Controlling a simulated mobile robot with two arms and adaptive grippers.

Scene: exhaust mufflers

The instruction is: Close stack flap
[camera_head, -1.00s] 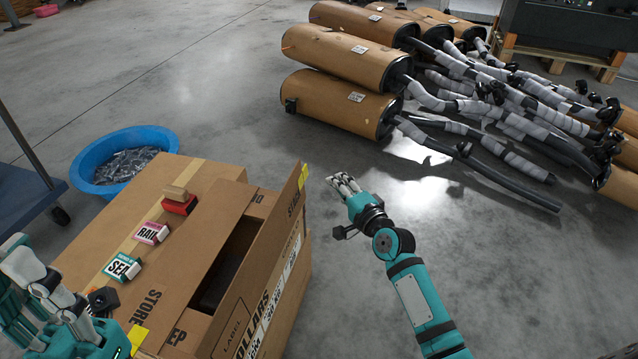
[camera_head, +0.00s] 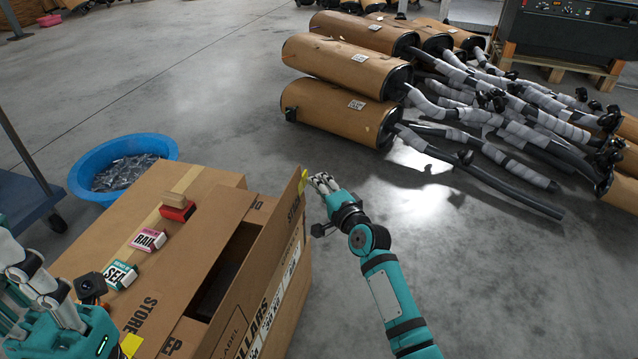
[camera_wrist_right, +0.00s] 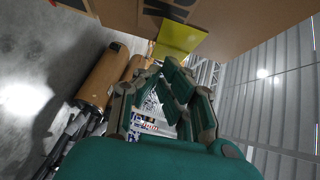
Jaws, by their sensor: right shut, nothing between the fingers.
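The cardboard box (camera_head: 128,222) stands at the lower left of the head view. Its right-hand flap (camera_head: 262,262) stands up along the right side, with a dark gap between it and the rest of the top. A yellow tab (camera_head: 303,180) sits at the flap's far corner; it also shows in the right wrist view (camera_wrist_right: 180,38). My right gripper (camera_head: 322,182) is shut and empty, just right of the tab; I cannot tell whether it touches. My left gripper (camera_head: 35,285) is at the lower left edge, partly cut off, and its opening is unclear.
A red stamp (camera_head: 178,211), a pink-and-white RAIL block (camera_head: 148,239) and a green-and-white SEA block (camera_head: 120,274) lie on the box top. A blue tub (camera_head: 80,180) stands behind it. Wrapped mufflers (camera_head: 335,112) lie at the back right. Floor right of my right arm is clear.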

